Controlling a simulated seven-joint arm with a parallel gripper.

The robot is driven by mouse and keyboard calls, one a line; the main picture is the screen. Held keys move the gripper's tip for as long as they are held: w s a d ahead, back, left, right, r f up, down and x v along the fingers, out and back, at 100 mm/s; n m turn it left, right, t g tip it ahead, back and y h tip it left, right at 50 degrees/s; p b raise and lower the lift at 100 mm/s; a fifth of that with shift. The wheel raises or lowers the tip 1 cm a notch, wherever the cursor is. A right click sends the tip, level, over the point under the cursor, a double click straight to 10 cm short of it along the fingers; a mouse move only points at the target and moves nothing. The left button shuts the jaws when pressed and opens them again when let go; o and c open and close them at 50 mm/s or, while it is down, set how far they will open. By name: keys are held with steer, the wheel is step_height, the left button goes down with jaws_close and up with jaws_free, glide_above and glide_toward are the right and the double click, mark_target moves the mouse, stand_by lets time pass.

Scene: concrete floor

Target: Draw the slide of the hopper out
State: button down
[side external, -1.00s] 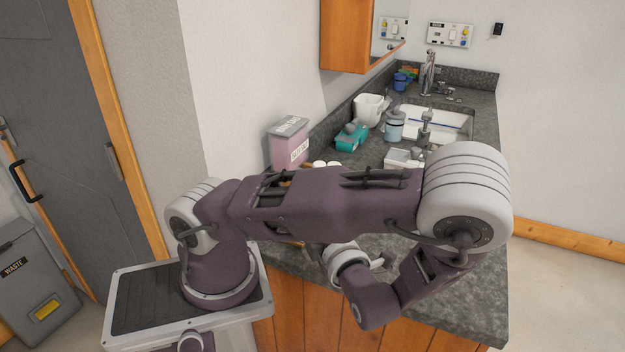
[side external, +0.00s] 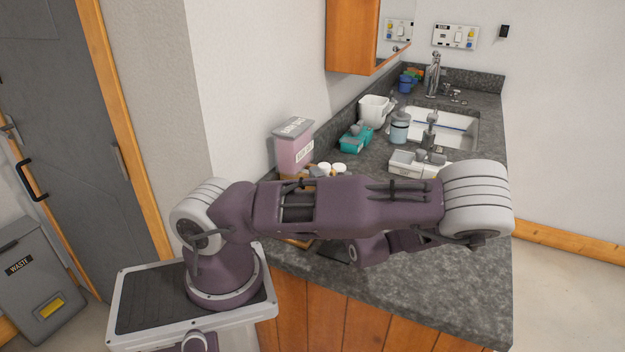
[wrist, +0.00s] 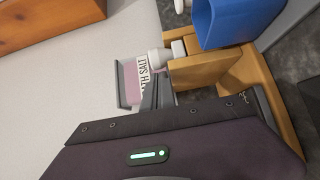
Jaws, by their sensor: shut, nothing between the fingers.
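The hopper (side external: 294,148) is a pink bin with a grey lid and a white label, standing against the wall at the left end of the counter. In the wrist view, part of the hopper (wrist: 131,84) shows on its side, its label partly covered. My gripper (wrist: 152,88) is shut and empty; its dark fingers overlap the hopper in that view. I cannot tell whether they touch it. In the side view the gripper is hidden behind my arm. The slide cannot be made out clearly in either view.
A wooden stand (wrist: 205,70), a white cylinder (wrist: 158,58) and a blue cup (wrist: 224,22) crowd close beside the hopper. Along the counter are a teal box (side external: 354,140), a white jug (side external: 374,110) and a sink (side external: 458,127). The counter's front right (side external: 460,285) is bare.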

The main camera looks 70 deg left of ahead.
steer(key=w+d, duration=0.4)
steer(key=shift+w+d, duration=0.35)
steer(key=s+d, duration=0.4)
steer(key=d, duration=0.7)
